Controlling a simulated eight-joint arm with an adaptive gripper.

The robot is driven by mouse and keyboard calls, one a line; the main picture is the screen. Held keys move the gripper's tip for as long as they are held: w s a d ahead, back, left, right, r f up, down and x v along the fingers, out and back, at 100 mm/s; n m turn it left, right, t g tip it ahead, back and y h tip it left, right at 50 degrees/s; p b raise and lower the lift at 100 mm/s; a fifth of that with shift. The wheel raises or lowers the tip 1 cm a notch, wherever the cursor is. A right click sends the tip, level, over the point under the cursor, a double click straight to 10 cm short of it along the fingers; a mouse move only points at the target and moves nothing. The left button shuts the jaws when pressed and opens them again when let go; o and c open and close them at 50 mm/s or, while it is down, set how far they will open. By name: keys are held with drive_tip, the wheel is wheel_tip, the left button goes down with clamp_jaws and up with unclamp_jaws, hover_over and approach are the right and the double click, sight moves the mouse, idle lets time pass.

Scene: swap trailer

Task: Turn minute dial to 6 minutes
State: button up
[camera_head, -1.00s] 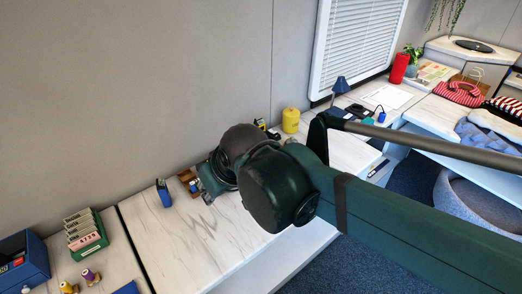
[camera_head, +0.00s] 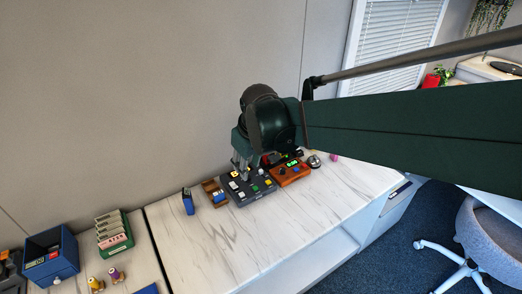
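An orange-brown box (camera_head: 291,173) with a lit green display (camera_head: 292,164) and small dark knobs stands on the white marbled counter. Which knob is the minute dial is too small to tell. My gripper (camera_head: 242,176) points down over the left part of a dark grey panel (camera_head: 238,197) with several coloured buttons, just left of the orange-brown box. The fingers are small and partly merge with the panel, so their gap and any contact are unclear. My wrist hides the area behind the panel.
A small brown tray (camera_head: 210,187) and a blue container (camera_head: 188,203) stand left of the panel. A silver bell-like object (camera_head: 314,161) is right of the orange-brown box. The counter (camera_head: 290,215) in front is clear.

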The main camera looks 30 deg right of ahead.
drive_tip(key=w+d+f+n+g+p, duration=0.1)
drive_tip(key=w+d+f+g+p, duration=0.2)
drive_tip(key=w+d, duration=0.55)
drive_tip(key=n+p, duration=0.1)
drive_tip(key=p, duration=0.4)
approach(283, 168)
drive_tip(key=shift+w+a+g+y, duration=0.1)
drive_tip(key=shift+w+g+y, duration=0.25)
drive_tip(key=shift+g+y, duration=0.05)
drive_tip(key=shift+d+f+n, duration=0.3)
drive_tip(key=shift+f, duration=0.1)
drive_tip(key=shift+f, duration=0.15)
drive_tip(key=shift+f+b, duration=0.6)
drive_tip(key=shift+f, duration=3.15)
drive_tip(key=c, duration=0.9)
